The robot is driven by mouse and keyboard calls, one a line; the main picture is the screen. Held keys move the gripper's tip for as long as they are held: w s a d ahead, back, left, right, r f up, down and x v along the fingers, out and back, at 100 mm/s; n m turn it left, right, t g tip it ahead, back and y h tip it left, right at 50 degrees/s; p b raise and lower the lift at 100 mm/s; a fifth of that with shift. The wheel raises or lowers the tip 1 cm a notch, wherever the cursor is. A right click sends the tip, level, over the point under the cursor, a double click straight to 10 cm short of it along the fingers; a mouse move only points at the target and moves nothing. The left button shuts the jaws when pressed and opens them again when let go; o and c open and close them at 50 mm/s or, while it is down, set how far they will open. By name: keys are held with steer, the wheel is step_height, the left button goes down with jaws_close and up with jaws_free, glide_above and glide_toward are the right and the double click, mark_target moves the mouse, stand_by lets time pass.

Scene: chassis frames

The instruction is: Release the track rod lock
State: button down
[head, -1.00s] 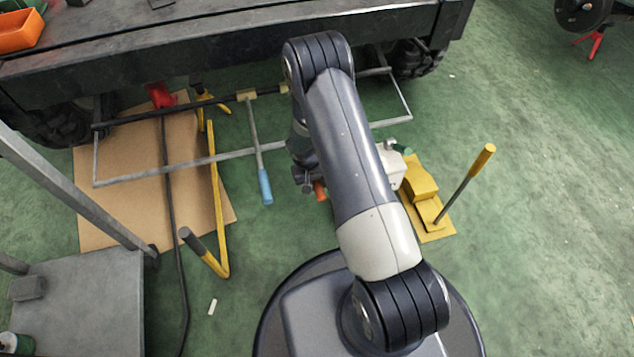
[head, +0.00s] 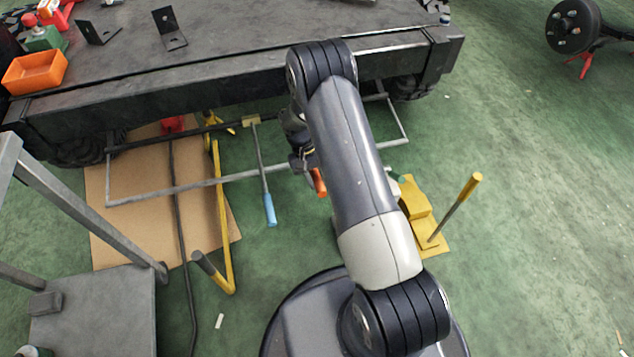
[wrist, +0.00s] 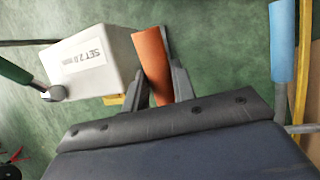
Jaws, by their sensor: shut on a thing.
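An orange handle (wrist: 152,65) sits between the fingers of my gripper (wrist: 158,78) in the wrist view, and the gripper is shut on it. In the head view the orange handle (head: 319,182) shows just left of my arm, below the chassis's near edge. My arm hides what it joins to. A lever with a blue handle (head: 269,210) stands to its left, on the thin grey track rod frame (head: 180,190); the blue handle also shows at the wrist view's right (wrist: 283,40). Which lever is the lock is not labelled.
A white box (wrist: 90,65) marked "SET 2.0 mm" and a green-handled part (wrist: 15,70) are close to the gripper's left in the wrist view. A yellow pedal block (head: 418,205) with a lever stands right of my arm. A yellow bar (head: 223,230) and grey cart (head: 95,310) are left.

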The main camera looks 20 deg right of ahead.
steer(key=shift+w, duration=0.1)
steer(key=c, duration=1.2)
jaws_free()
steer(key=shift+o, duration=0.2)
step_height(320, 180, up, 10)
steer(key=p, duration=0.2)
steer(key=shift+p, duration=0.3)
steer(key=shift+c, duration=0.5)
